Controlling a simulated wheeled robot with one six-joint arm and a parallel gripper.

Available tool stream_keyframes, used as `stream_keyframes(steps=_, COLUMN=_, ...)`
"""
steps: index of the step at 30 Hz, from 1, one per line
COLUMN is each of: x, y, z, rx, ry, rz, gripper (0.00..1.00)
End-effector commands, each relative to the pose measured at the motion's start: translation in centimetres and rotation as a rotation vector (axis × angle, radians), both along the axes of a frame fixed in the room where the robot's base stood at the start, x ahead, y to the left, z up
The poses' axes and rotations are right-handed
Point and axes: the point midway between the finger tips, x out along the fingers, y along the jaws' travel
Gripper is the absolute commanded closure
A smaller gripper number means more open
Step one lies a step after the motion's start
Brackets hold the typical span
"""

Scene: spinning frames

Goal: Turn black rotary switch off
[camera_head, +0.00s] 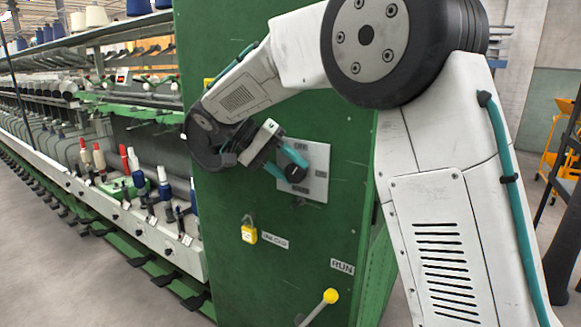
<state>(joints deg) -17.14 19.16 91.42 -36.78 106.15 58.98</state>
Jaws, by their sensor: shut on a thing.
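The black rotary switch (294,173) sits on a light grey plate (318,186) on the green cabinet. A label that seems to read OFF is at the plate's top; other markings at its right and bottom are too small to read surely. My gripper (286,166) reaches in from the upper left, and its teal fingers are shut on the switch knob, one above and one below. The fingers cover part of the knob, so its exact pointing direction is hard to tell.
A yellow padlock (249,232) hangs below the plate. A lever with a yellow ball (330,296) sticks out near the RUN label (342,267). The spinning frame (130,190) with bobbins runs along the left. A yellow cart (560,145) stands at right.

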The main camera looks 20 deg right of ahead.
Motion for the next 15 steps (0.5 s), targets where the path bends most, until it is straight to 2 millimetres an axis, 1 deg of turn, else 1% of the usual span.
stream_keyframes(steps=6, x=0.2, y=0.18, z=-0.22, rx=-0.062, ry=0.087, rz=0.003, gripper=0.8)
stream_keyframes(steps=15, x=0.21, y=0.17, z=-0.27, rx=-0.097, ry=0.135, rz=0.003, gripper=0.8)
